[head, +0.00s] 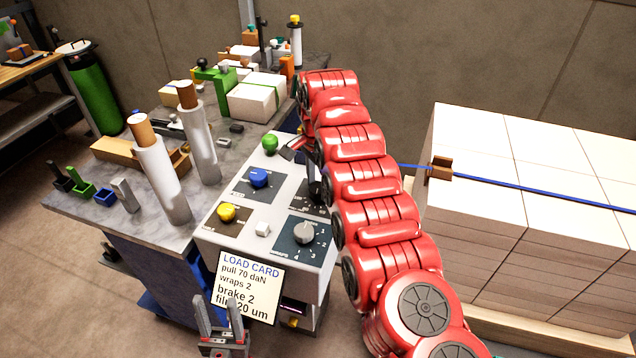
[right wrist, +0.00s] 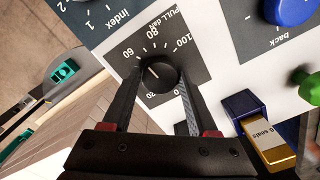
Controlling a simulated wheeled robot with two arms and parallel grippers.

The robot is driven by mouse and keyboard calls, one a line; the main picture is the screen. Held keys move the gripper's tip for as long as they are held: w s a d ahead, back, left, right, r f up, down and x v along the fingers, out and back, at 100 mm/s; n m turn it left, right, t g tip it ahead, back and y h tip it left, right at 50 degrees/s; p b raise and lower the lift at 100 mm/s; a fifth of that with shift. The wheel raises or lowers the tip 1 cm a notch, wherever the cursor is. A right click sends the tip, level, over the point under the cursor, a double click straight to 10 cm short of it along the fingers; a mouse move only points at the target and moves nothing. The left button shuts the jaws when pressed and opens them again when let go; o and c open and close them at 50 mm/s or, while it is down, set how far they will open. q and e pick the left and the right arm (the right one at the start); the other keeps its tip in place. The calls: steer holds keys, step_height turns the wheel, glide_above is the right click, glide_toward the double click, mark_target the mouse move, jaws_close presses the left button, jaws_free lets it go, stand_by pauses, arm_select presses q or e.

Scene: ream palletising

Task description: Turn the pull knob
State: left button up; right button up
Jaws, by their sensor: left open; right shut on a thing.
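The pull knob (right wrist: 160,73) is a round black knob on a dark dial marked "PULL daN", with 20, 60, 80 and 100 readable in the right wrist view. A pale mark shows on its face, but I cannot tell exactly what value it points at. My right gripper (right wrist: 158,80) is shut on the knob, one finger on each side. In the head view my red right arm partly hides the pull dial. The load card (head: 248,288) on the panel front reads pull 70 daN, wraps 2, brake 2. My left gripper (head: 221,312) is open and empty before the panel.
The panel (head: 215,236) also carries a blue knob (head: 258,177), a yellow knob (head: 227,212), a green knob (head: 270,143) and a grey dial knob (head: 303,233). White film rolls (head: 163,180) stand left. A strapped ream stack (head: 470,160) stands right.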

mark_target(318, 187)
steer(key=shift+w+r, duration=0.1)
steer(key=o, duration=1.4)
steer(key=shift+c, duration=0.2)
steer(key=shift+r, duration=0.55)
step_height(318, 187, up, 16)
steer(key=p, duration=1.5)
